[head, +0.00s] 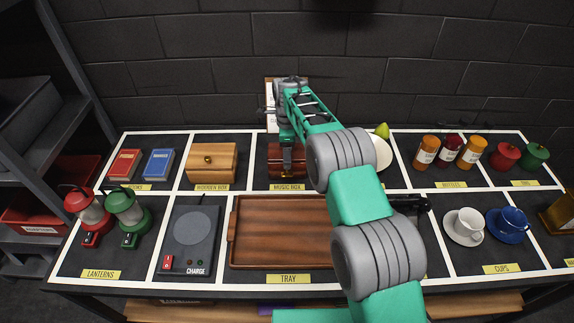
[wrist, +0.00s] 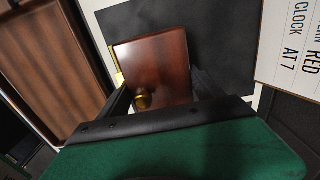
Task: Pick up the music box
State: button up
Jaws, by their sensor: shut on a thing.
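The music box (head: 275,158) is a dark reddish-brown wooden box with a small brass knob. It is in its labelled place at the back middle of the table in the head view, partly hidden by my arm. In the wrist view the music box (wrist: 152,66) lies between the fingers. My gripper (head: 287,165) reaches down onto it from above. In the wrist view my gripper (wrist: 160,95) has a dark finger on each side of the box and is shut on it. I cannot tell whether the box is clear of the table.
A wooden tray (head: 232,217) lies in front, and a wooden box (head: 211,163) stands to the left. Bottles (head: 447,152) stand to the right. A white sign (wrist: 294,50) with writing stands behind. My arm crosses the middle right of the table.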

jog(key=c, duration=0.9)
jog(key=shift+w+r, duration=0.1)
jog(key=shift+r, duration=0.05)
jog(key=shift+c, duration=0.4)
jog(key=shift+r, duration=0.1)
